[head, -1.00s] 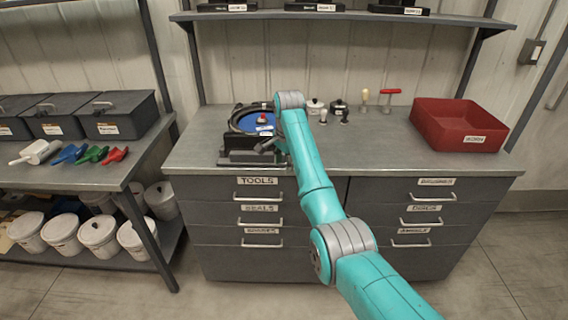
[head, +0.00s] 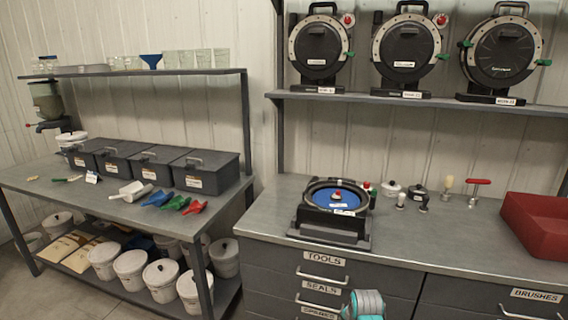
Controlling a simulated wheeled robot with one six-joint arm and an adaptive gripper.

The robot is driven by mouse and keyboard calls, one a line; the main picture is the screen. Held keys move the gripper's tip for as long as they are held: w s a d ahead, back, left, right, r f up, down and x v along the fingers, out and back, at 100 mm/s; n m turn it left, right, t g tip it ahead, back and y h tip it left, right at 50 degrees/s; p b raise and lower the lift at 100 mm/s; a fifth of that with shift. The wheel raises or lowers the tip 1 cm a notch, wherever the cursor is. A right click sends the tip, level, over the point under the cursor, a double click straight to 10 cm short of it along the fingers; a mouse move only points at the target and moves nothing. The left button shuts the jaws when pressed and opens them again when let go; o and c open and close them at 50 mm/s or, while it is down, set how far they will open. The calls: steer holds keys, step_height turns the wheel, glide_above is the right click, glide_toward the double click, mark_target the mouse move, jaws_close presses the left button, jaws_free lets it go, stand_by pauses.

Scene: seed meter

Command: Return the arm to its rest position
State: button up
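Only a small part of my arm (head: 364,305) shows, a grey joint with teal below it, at the bottom edge of the head view in front of the drawers. My gripper is out of the frame, so its fingers are hidden. The seed meter (head: 336,205), a black open housing with a blue disc and a red-and-white knob at its middle, sits on a black stand on the right bench. No part of my arm is over it or touching it.
The right bench (head: 440,235) holds small tools and a red bin (head: 540,225). Round black meters (head: 405,50) stand on the shelf above. The left bench (head: 105,205) carries grey lidded boxes (head: 200,172) and coloured scoops (head: 175,202), with white buckets (head: 160,277) below.

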steer(key=s+f+n+t, duration=0.1)
steer(key=s+f, duration=0.6)
steer(key=s, duration=0.1)
steer(key=s+a+f+n+t, duration=0.1)
steer(key=s+f+n+t, duration=0.1)
steer(key=s, duration=1)
steer(key=s+a+f+n+t, duration=0.1)
steer(key=s+f+n+t, duration=0.1)
steer(key=s, duration=1.1)
steer(key=s+r+n+t, duration=0.1)
steer(key=s+r, duration=0.4)
steer(key=s, duration=0.4)
steer(key=s+r+n+t, duration=0.1)
steer(key=s+r+n, duration=0.1)
steer(key=s+r, duration=0.45)
steer(key=s+r+n+t, duration=0.2)
steer(key=s+r, duration=1)
steer(key=r, duration=0.3)
steer(key=shift+a+r+t, duration=0.3)
steer(key=shift+t, duration=0.1)
